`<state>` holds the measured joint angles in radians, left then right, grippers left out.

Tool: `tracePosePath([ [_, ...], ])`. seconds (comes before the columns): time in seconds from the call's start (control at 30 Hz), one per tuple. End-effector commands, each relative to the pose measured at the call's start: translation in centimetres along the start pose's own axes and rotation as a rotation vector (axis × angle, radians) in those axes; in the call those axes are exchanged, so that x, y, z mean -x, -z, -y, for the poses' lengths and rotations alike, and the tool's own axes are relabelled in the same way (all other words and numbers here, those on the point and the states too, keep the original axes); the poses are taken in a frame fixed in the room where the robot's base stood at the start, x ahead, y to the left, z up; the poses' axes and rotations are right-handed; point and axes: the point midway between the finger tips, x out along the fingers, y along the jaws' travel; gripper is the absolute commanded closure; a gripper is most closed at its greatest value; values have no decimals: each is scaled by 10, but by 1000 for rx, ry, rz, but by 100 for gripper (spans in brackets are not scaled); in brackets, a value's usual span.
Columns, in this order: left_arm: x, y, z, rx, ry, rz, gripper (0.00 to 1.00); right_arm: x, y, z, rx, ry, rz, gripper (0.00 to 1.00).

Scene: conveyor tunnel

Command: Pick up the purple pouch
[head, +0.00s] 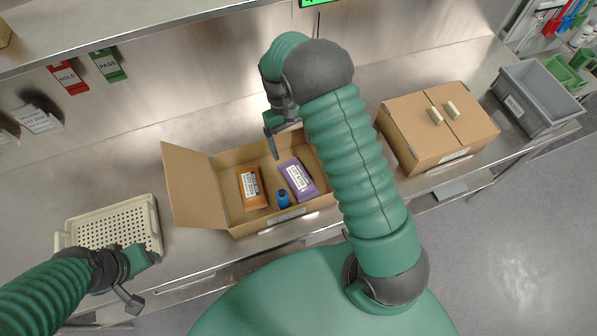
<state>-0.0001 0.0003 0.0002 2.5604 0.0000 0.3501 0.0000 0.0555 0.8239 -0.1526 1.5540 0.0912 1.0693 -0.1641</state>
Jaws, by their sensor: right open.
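The purple pouch (297,178) lies in the open cardboard box (196,196), toward its right side, with a white label on top. My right gripper (272,140) is open and empty. It is above the back of the box, up and left of the pouch in the picture, apart from it. My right arm hides the box's right side. My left gripper (144,279) is at the lower left, near the front of the perforated tray; its jaws are too small and angled to tell open from shut.
In the box, an orange-brown pouch (254,192) and a blue bottle (283,199) lie left of the purple pouch. A beige perforated tray (152,208) stands at left. A closed cardboard box (410,110) and a grey bin (541,103) stand at right. A shelf (150,25) overhangs the back left.

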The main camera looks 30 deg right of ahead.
Motion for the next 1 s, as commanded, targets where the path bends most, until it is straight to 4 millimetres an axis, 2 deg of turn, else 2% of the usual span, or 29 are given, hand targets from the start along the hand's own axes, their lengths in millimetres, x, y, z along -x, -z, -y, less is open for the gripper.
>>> tracePosePath([
  [0.2, 18, 4, 0, 0, 0, 0, 46, -55, -2, 1, 0, 0, 8, 11],
  [0.3, 21, 5, 0, 0, 0, -1, 46, -73, 0, 0, 0, 0, 5, 11],
  [0.47, 26, 6, 0, 0, 0, -1, 46, -90, 0, 1, 1, 0, 3, 11],
  [0.7, 38, 9, 0, 0, 0, -1, 46, -132, -1, 1, 1, 0, 3, 11],
  [1.0, 37, 9, 0, 0, 0, -1, 46, -138, 1, 1, 1, 0, 0, 11],
])
